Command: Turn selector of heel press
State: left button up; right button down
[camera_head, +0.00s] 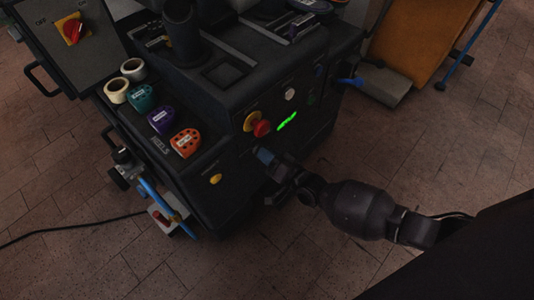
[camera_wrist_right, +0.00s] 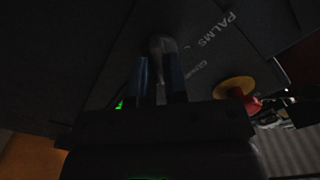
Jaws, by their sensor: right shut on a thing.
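The heel press (camera_head: 215,165) is a dark machine body in the middle of the head view. My right gripper (camera_head: 267,157) reaches its front panel from the right, just below the red stop button. In the right wrist view the blue-padded fingers of this gripper (camera_wrist_right: 158,60) are closed around a grey knob, which looks like the selector (camera_wrist_right: 160,44). The knob is dim, and I cannot read its setting. In the head view the gripper hides it. My left gripper is out of view.
A red stop button (camera_head: 261,128) on a yellow base sits close above my right gripper. A green display (camera_head: 287,121) glows beside it. Coloured heel pieces (camera_head: 186,142) stand on the left ledge. An OFF/ON red switch (camera_head: 73,30) is at upper left.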

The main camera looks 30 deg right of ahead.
jog(key=shift+m, duration=0.3)
jog(key=c, duration=1.1)
grip_release()
jog(key=shift+c, duration=0.2)
pick_arm(q)
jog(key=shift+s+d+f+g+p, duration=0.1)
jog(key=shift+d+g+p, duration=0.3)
jog(key=shift+p, duration=0.7)
pick_arm(e)
jog(key=v, duration=1)
jog(key=shift+s, duration=0.4)
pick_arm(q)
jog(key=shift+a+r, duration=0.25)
pick_arm(e)
jog(key=shift+d, duration=0.15)
